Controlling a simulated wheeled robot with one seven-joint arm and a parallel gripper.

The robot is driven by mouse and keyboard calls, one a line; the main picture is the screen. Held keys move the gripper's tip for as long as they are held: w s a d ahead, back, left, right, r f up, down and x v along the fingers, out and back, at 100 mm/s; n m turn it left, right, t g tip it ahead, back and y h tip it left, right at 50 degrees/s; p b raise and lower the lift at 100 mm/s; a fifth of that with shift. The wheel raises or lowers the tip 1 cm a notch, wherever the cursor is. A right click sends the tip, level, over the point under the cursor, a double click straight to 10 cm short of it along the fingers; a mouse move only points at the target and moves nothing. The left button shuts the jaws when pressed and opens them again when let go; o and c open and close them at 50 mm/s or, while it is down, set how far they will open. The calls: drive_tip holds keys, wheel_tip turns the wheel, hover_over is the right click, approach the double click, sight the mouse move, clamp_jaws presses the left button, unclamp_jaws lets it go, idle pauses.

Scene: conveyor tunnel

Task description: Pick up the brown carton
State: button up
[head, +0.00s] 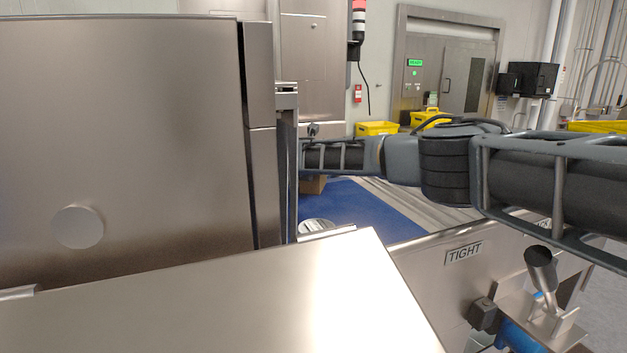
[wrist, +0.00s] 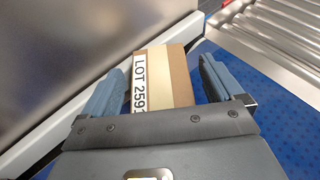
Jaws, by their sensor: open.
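The brown carton (wrist: 178,72) shows in the wrist view just beyond my gripper, with a pale label strip reading "LOT 259" and a further cut-off character. My gripper (wrist: 160,85) is open, with one blue-grey finger to the left of the carton and one to the right. The near end of the carton is hidden behind the gripper body. In the head view only a small brown piece of the carton (head: 313,185) shows below my arm, on the blue belt. The gripper itself is hidden there behind the steel housing.
A steel housing (head: 130,130) fills the left, with a steel panel (head: 220,290) in front. The blue belt (head: 365,208) runs beyond. Metal rollers (wrist: 275,40) lie at the upper right of the wrist view, and a steel wall (wrist: 75,60) stands close at left.

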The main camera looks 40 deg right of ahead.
drive_tip(key=c, duration=1.2)
drive_tip(key=shift+r, duration=0.1)
wheel_tip(320, 180, up, 10)
drive_tip(key=shift+f+b, duration=0.1)
drive_tip(key=shift+b, duration=0.35)
drive_tip(key=o, duration=0.7)
drive_tip(key=c, duration=1)
